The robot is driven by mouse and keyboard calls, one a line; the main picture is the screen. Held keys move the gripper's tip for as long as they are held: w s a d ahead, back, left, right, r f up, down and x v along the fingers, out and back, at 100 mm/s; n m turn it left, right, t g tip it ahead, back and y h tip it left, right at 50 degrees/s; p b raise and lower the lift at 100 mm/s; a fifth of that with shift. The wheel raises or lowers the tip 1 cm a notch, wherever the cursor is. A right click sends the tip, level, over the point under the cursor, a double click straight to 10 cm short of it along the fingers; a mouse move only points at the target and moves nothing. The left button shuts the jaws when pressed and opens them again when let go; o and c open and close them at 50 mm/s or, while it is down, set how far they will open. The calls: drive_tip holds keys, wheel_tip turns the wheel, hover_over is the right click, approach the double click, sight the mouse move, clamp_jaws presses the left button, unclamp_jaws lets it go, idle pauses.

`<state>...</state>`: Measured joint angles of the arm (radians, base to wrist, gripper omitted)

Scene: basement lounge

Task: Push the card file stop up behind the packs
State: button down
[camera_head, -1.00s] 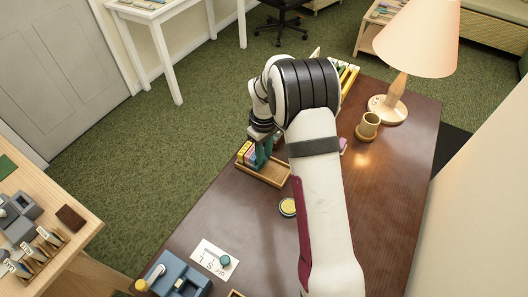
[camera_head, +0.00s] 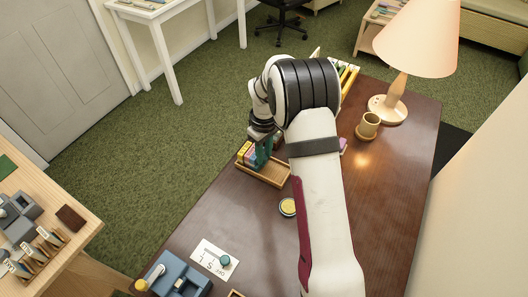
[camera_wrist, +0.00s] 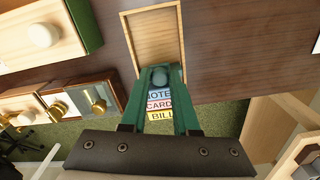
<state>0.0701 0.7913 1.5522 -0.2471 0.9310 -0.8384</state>
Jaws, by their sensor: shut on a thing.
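The card file is a shallow wooden tray (camera_head: 270,176) on the dark table; its bare floor also shows in the wrist view (camera_wrist: 155,40). Coloured packs (camera_head: 244,152) stand at its left end. In the wrist view their labels read NOTE (camera_wrist: 158,97) on blue, CARD (camera_wrist: 159,106) on pink and BILL (camera_wrist: 161,115) on yellow. The dark green stop (camera_wrist: 160,77) with its rounded knob is next to the NOTE pack; I cannot tell if they touch. My gripper (camera_wrist: 160,74), with green fingers, is shut on the stop. In the head view my arm partly hides it.
A blue-grey device (camera_head: 176,280) is at the near edge.

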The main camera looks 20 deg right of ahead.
sight(265, 158)
drive_tip(key=shift+r, duration=0.1)
drive_tip(key=shift+s+d, duration=0.1)
drive_tip(key=shift+d, duration=0.05)
drive_tip(key=c, duration=0.9)
unclamp_jaws()
wheel_tip(265, 158, up, 16)
drive_tip(key=shift+f, duration=0.15)
drive_tip(key=s+a+r+m, duration=0.2)
drive_tip(key=s, duration=0.5)
drive_tip(key=s+a+r+m, duration=0.2)
drive_tip(key=s+r+m, duration=0.1)
drive_tip(key=s, duration=0.3)
drive_tip(key=s+a+f+m, duration=0.1)
drive_tip(key=s+m, duration=0.1)
drive_tip(key=s, duration=0.4)
drive_tip(key=s+a+f+m+y, duration=0.1)
drive_tip(key=s+m, duration=0.1)
drive_tip(key=s, duration=0.5)
drive_tip(key=s+a+f+m, duration=0.1)
drive_tip(key=s+f+m, duration=0.1)
drive_tip(key=s, duration=0.4)
drive_tip(key=shift+s+m+y, duration=0.25)
drive_tip(key=shift+m+y, duration=0.05)
drive_tip(key=shift+y, duration=0.1)
